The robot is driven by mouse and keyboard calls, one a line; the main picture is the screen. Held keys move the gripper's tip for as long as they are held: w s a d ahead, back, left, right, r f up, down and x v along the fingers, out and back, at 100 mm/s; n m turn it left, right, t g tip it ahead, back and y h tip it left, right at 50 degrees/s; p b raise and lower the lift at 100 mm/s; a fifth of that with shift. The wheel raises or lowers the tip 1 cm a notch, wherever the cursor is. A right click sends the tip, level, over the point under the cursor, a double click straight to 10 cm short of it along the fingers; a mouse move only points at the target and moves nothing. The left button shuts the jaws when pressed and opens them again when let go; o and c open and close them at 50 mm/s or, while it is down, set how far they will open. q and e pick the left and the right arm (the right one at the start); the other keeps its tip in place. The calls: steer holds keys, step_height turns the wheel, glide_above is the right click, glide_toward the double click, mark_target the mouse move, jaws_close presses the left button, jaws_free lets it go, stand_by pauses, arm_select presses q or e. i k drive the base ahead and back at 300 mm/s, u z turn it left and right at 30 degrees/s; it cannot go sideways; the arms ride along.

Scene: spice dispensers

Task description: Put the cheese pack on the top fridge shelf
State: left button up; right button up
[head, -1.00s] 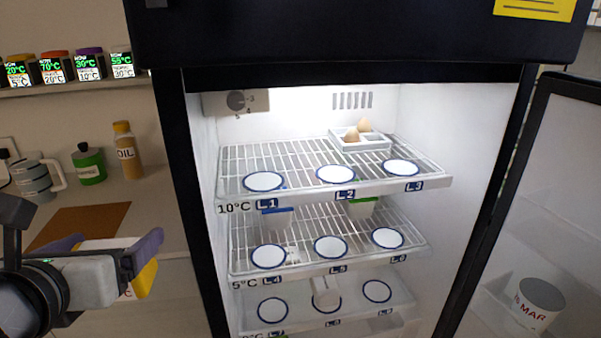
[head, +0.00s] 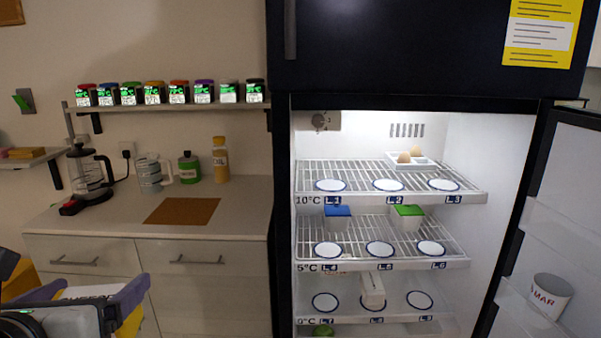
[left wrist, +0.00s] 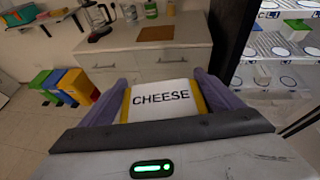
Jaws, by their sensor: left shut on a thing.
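The cheese pack (left wrist: 160,99) is white and yellow with the word CHEESE on it, between the purple fingers of my left gripper (left wrist: 157,97) in the left wrist view. In the head view the left gripper (head: 98,303) is low at the left, shut on the pack, whose yellow end (head: 131,323) shows. It is well to the left of the open fridge. The top fridge shelf (head: 360,177) is a wire rack marked 10°C, with white discs at L1, L2 and L3. My right gripper is not in view.
An egg tray (head: 428,164) stands at the back right of the top shelf. Blue-lidded (head: 337,212) and green-lidded (head: 408,215) boxes stand on the shelf below. The fridge door (head: 555,210) is open at the right. A counter (head: 110,217) lies left of the fridge.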

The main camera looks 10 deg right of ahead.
mark_target(387, 182)
steer(key=u, duration=1)
steer(key=i, duration=0.6)
steer(key=z, duration=2.95)
steer(key=i, duration=0.5)
steer(key=z, duration=0.05)
